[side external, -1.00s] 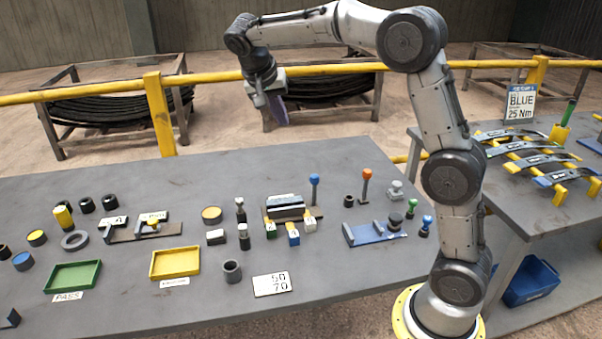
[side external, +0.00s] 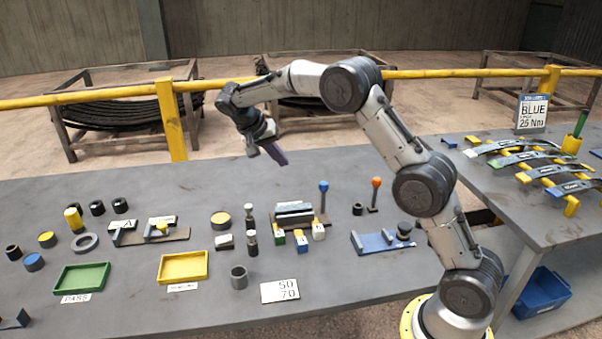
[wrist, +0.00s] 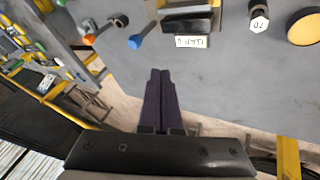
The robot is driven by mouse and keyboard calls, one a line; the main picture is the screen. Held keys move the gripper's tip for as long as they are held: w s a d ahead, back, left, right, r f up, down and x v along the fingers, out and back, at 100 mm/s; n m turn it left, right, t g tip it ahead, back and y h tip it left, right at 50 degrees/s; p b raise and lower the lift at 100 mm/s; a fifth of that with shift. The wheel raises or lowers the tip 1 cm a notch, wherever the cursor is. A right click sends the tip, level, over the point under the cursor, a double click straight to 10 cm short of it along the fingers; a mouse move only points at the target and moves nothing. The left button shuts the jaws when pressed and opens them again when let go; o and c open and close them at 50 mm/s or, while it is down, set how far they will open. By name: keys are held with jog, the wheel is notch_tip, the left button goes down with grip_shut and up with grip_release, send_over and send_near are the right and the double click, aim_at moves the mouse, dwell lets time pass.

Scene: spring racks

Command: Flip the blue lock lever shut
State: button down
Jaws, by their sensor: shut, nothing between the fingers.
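The blue lock lever (side external: 323,193) stands upright, its round blue knob on top, at the back right of the grey fixture (side external: 296,213). In the wrist view its blue knob (wrist: 136,41) shows above and left of my fingertips. My gripper (side external: 281,160) is shut and empty, with its dark purple fingers together. It hangs in the air above the table's back part, up and to the left of the lever, apart from it. In the wrist view my gripper (wrist: 160,72) points towards the fixture side.
An upright lever with an orange knob (side external: 376,183) stands to the right of the blue one. A blue plate fixture (side external: 375,243) lies nearer the front. Green (side external: 82,277) and yellow (side external: 184,267) trays sit at the front left. The table's back strip is clear.

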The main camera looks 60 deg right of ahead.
aim_at(323, 197)
jog(key=x, duration=0.3)
jog(key=s+x, duration=0.1)
jog(key=x, duration=0.3)
jog(key=s+r+x, duration=0.1)
jog(key=x, duration=0.3)
jog(key=shift+s+d+f, duration=0.1)
jog(key=shift+d+f, duration=0.1)
jog(key=shift+d, duration=0.25)
jog(key=shift+s+d+f, duration=0.15)
jog(key=shift+s+d, duration=0.15)
jog(key=shift+s, duration=0.15)
